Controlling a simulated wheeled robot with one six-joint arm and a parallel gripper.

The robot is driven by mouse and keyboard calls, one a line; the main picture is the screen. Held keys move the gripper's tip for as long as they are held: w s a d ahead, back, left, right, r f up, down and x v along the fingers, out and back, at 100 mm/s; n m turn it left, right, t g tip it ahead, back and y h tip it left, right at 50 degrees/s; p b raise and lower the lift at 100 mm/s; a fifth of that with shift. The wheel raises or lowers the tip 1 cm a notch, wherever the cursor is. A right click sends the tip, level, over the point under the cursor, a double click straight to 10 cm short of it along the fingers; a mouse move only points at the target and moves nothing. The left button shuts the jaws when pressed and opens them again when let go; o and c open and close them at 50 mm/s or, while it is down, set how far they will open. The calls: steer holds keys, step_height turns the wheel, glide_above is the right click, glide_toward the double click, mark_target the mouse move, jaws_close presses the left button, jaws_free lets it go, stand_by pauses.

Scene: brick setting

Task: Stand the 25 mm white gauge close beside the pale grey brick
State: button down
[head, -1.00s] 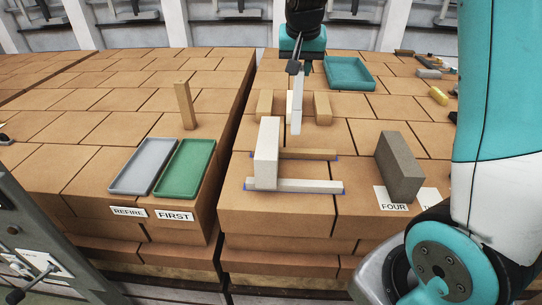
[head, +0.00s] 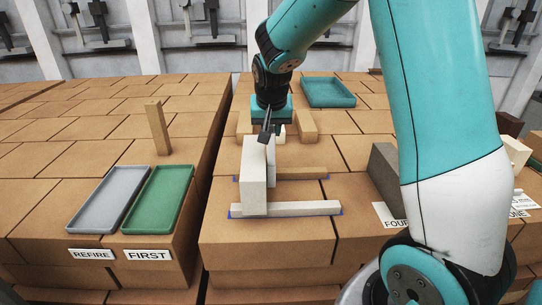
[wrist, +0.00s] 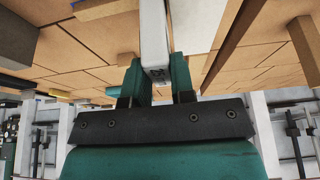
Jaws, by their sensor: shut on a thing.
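The pale grey brick (head: 254,168) stands upright near the front of the right-hand brick stack. My gripper (head: 268,132) is just behind its top, pointing down. It is shut on the white gauge (wrist: 153,30), which shows between the fingers (wrist: 157,75) in the wrist view. In the head view the gauge (head: 271,153) hangs upright at the brick's right rear, partly hidden by the brick. I cannot tell whether it touches the brick or the surface.
A tan strip (head: 300,173) and a pale strip (head: 305,208), with blue edging, run right from the brick. Tan blocks (head: 307,124) and a teal tray (head: 328,92) lie behind. A dark grey block (head: 384,178) stands right. Grey (head: 104,199) and green (head: 158,199) trays lie left.

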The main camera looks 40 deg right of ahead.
mark_target(271, 142)
steer(key=shift+f+b, duration=1.7)
steer(key=shift+f, duration=0.75)
steer(key=c, duration=1)
jaws_free()
steer(key=shift+r, duration=0.1)
steer(key=shift+r, duration=0.1)
steer(key=shift+a+r, duration=0.1)
steer(key=shift+r, duration=0.15)
steer(key=b+v, duration=0.2)
steer(key=v, duration=1)
steer(key=s+a+f+n+g+y, duration=0.1)
steer(key=s+a+f+n+y, duration=0.1)
steer(key=s+a+n, duration=0.2)
steer(key=s+a+f+n+g+y, duration=0.1)
steer(key=s+a+n, duration=0.4)
steer(key=s+a, duration=0.5)
steer(key=s+a+f+n+g+y, duration=0.1)
steer(key=s+a+f+n+y, duration=0.2)
steer(key=s+a, duration=0.4)
steer(key=shift+s+a+f+n+g+y, duration=0.1)
steer(key=shift+s+f+n+g+y, duration=0.1)
steer(key=shift+s+n, duration=0.25)
steer(key=shift+s+f+n+g+y, duration=0.1)
steer(key=shift+s+f+n, duration=0.15)
steer(key=shift+s, duration=0.45)
steer(key=shift+s+f+n+g+y, duration=0.1)
steer(key=shift+s+f+n, duration=0.15)
steer(key=shift+s, duration=0.3)
